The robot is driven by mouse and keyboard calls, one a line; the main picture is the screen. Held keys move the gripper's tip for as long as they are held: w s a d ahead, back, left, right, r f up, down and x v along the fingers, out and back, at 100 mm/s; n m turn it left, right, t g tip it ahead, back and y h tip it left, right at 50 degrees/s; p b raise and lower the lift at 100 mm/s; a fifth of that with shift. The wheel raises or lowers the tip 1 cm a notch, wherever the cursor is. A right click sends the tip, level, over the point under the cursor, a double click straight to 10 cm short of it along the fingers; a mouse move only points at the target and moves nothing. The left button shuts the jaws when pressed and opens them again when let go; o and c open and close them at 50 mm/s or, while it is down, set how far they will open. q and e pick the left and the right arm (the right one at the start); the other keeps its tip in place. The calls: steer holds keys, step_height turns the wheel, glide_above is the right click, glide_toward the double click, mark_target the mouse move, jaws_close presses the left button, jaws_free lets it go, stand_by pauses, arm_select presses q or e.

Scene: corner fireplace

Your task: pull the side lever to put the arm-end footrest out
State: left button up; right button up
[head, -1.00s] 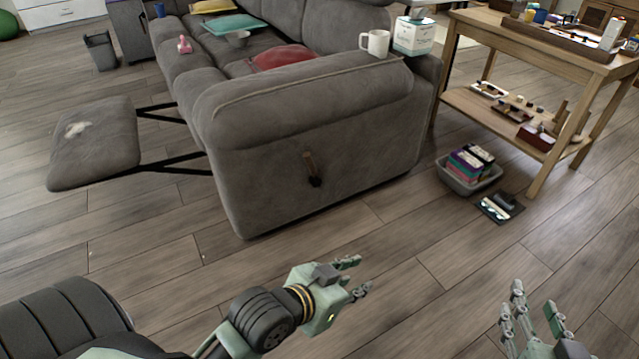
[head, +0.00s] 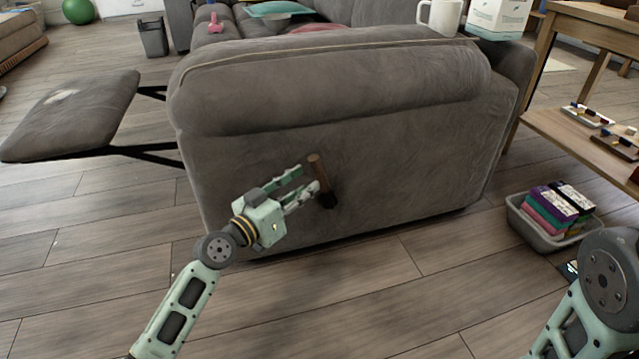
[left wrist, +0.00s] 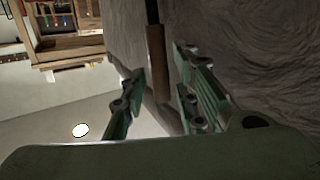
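The side lever (head: 319,174) has a brown handle and a dark base on the grey sofa's side panel (head: 400,165). The arm-end footrest (head: 85,115) stands extended at the left, on black struts (head: 140,152), with a pale patch on top. My left gripper (head: 308,178) is open, with its fingertips close to the lever. In the left wrist view the lever's handle (left wrist: 156,62) shows beyond and between the spread fingers (left wrist: 160,90); I cannot tell whether they touch it. My right arm shows at lower right, but its gripper is out of view.
A white mug (head: 440,17) and a white box (head: 498,16) stand on the sofa arm. A grey bin of colourful boxes (head: 550,232) is on the floor at right, near a wooden table (head: 548,45). The floor before the sofa is clear.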

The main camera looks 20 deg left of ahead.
mark_target(320, 176)
arm_select(q)
steer(key=b+x, duration=0.1)
steer(key=x, duration=0.5)
steer(key=shift+d+b, duration=0.2)
steer(key=shift+b, duration=0.1)
steer(key=shift+c, duration=0.4)
jaws_close()
